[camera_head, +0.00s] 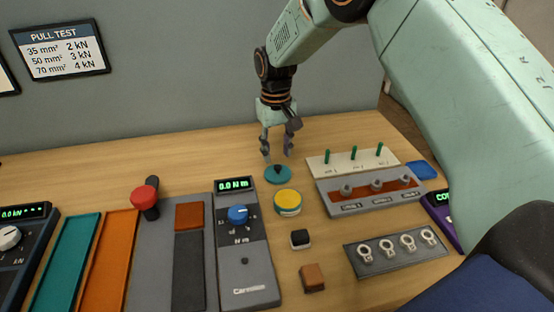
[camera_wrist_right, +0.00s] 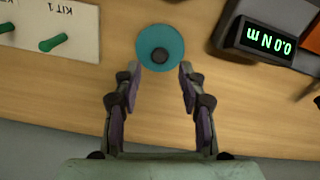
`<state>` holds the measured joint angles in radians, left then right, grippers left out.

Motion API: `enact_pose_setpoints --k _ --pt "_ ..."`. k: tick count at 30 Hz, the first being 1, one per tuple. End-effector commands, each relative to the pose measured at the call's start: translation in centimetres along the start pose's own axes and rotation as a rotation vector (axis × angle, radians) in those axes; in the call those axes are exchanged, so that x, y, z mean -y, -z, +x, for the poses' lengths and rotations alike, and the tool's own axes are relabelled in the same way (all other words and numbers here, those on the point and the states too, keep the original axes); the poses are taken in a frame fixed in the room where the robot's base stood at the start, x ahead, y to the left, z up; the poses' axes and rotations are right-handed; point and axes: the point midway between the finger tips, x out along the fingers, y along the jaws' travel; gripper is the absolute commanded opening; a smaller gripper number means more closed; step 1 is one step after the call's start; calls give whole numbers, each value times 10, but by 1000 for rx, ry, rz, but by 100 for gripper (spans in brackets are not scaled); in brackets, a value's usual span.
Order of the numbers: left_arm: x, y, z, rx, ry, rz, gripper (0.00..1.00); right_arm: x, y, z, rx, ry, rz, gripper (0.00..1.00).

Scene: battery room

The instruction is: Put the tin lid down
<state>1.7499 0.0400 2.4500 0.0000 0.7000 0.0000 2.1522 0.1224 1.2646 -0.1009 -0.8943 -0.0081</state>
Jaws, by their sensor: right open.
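The tin lid (camera_head: 271,176) is a teal disc with a dark knob. It lies flat on the wooden table, just behind the round tin (camera_head: 288,204), which has a yellow top. In the right wrist view the lid (camera_wrist_right: 176,40) is just beyond the fingertips, its knob (camera_wrist_right: 159,55) roughly centred between them. My right gripper (camera_head: 278,157) points down, open and empty, a little above and behind the lid. It also shows open in the right wrist view (camera_wrist_right: 159,72). My left gripper is not in view.
A torque tester (camera_head: 247,270) with a green display stands left of the tin. A white board with green pegs (camera_head: 325,164) and a grey panel with knobs (camera_head: 345,209) are to the right. A black block (camera_head: 300,239) and a brown block (camera_head: 313,278) lie in front. Bare table lies behind the tester.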

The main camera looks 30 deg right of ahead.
Motion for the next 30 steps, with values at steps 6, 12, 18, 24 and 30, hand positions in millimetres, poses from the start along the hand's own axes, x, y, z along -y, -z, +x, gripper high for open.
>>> enact_pose_setpoints --k 6,12,18,24,30 --pt "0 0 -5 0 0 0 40 0 1 -46 -3 0 0 41" --pt "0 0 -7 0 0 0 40 0 0 -71 0 0 0 41" --pt "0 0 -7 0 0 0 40 0 0 -77 1 0 0 41" --pt "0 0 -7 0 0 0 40 0 0 -77 1 0 0 41" --pt "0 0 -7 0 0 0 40 0 0 -77 1 0 0 41"
